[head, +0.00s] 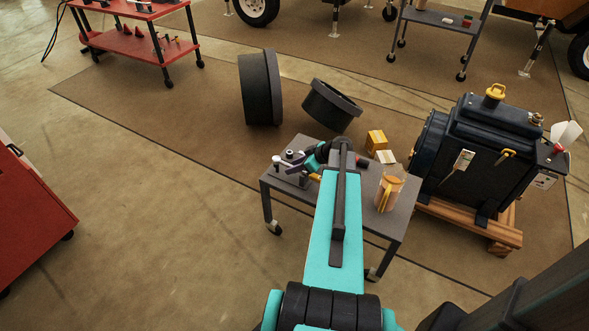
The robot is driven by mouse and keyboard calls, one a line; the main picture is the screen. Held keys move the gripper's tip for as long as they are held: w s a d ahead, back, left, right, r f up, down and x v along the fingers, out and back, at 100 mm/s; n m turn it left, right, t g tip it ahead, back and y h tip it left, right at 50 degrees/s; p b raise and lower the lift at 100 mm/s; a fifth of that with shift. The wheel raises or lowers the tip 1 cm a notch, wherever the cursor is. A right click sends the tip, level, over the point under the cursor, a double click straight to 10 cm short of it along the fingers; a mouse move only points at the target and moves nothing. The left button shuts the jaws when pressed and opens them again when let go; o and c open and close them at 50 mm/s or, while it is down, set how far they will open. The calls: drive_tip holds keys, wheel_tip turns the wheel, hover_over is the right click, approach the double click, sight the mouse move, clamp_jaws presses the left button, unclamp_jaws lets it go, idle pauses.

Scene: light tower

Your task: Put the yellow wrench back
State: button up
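My arm reaches out over a small grey wheeled cart (362,203). Its far end, with my gripper (303,166), is over the left part of the cart top, small and partly hidden by my own wrist. I cannot tell whether its fingers are open or shut. A small yellow piece (315,177) shows just beside the wrist, low over the cart top. It may be part of the yellow wrench, but too little shows to be sure. A grey fixture with pale round tops (288,160) is next to it at the cart's left end.
An orange container (389,193), a yellow box (376,140) and a pale item (386,157) are on the cart's right side. A dark engine (470,160) on a wooden pallet stands close right. Floor left of the cart is clear.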

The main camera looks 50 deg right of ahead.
drive_tip(key=shift+w+a+f, duration=0.1)
drive_tip(key=shift+w+f, duration=0.3)
drive_tip(key=shift+f, duration=0.05)
clamp_jaws()
